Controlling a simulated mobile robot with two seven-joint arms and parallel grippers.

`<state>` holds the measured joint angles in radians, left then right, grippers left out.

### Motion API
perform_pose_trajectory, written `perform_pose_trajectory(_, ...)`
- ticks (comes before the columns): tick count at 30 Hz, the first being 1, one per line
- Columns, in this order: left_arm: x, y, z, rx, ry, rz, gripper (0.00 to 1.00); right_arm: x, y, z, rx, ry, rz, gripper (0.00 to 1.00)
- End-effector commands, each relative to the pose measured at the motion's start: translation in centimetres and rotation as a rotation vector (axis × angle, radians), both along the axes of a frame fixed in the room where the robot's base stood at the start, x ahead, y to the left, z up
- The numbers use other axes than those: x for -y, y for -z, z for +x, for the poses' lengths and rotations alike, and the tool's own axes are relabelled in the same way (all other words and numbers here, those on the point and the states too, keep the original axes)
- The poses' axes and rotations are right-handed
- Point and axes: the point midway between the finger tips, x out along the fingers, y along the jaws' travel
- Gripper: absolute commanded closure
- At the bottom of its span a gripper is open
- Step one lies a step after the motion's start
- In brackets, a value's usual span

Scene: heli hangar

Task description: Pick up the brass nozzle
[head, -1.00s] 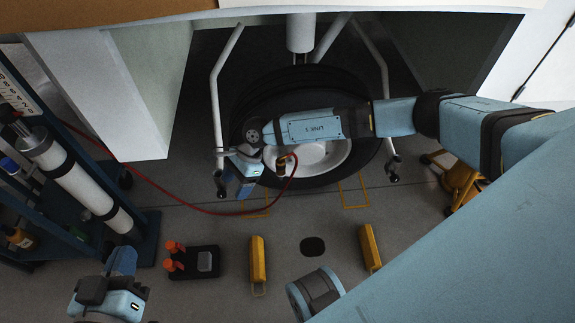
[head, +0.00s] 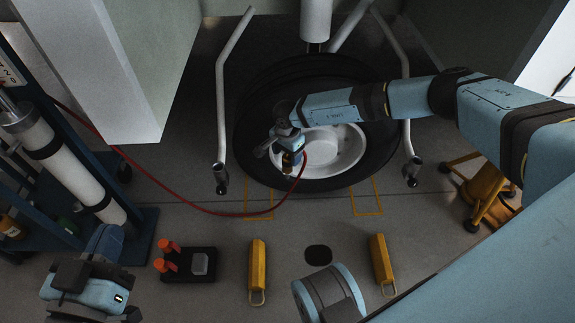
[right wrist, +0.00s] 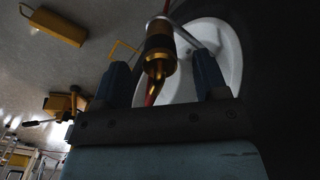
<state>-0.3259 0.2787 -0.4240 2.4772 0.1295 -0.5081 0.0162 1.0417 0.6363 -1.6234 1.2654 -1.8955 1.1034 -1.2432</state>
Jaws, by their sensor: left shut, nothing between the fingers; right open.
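The brass nozzle (right wrist: 158,52) is a gold and dark cylinder on the end of a red hose. In the right wrist view it stands between the two blue fingers of my right gripper (right wrist: 160,82), which are open with a gap on each side. In the head view the nozzle (head: 290,160) shows small at the hose end, beside my right gripper (head: 283,150), in front of the white wheel hub. My left gripper (head: 88,300) is at the lower left, shut and empty, far from the nozzle. Its fingertips are hard to make out.
A large black tyre with a white hub (head: 345,150) lies behind the nozzle. The red hose (head: 200,208) runs left to a blue rack (head: 135,245). Yellow chocks (head: 258,268) and a black tray with orange-topped items (head: 203,277) are on the floor nearer me.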

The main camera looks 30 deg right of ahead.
Motion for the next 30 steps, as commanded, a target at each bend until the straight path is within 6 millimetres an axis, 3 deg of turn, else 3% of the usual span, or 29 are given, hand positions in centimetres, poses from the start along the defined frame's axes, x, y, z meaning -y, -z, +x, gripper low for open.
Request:
perform_pose_trajectory(6, -0.3, 0.8, 0.5, 0.075, -0.006, 0.042, 1.0, 0.2, 2.8, 0.0, 0.0, 0.0, 0.001, 0.33)
perform_pose_trajectory(11, -1.0, -0.2, 1.4, 0.193, -0.009, 0.107, 1.0, 0.2, 5.0, 0.0, -0.001, 0.0, 0.001, 0.33)
perform_pose_trajectory(19, -1.0, -0.5, 1.4, 0.209, -0.008, 0.118, 1.0, 0.2, 5.1, 0.1, 0.0, 0.0, 0.001, 0.33)
perform_pose_trajectory(27, -1.0, -0.4, 1.4, 0.204, -0.009, 0.115, 1.0, 0.2, 5.1, 0.1, 0.0, 0.0, 0.001, 0.92)
perform_pose_trajectory(30, -0.9, -0.5, 1.4, 0.203, -0.01, 0.112, 1.0, 0.2, 5.1, 0.1, 0.001, 0.0, 0.001, 0.97)
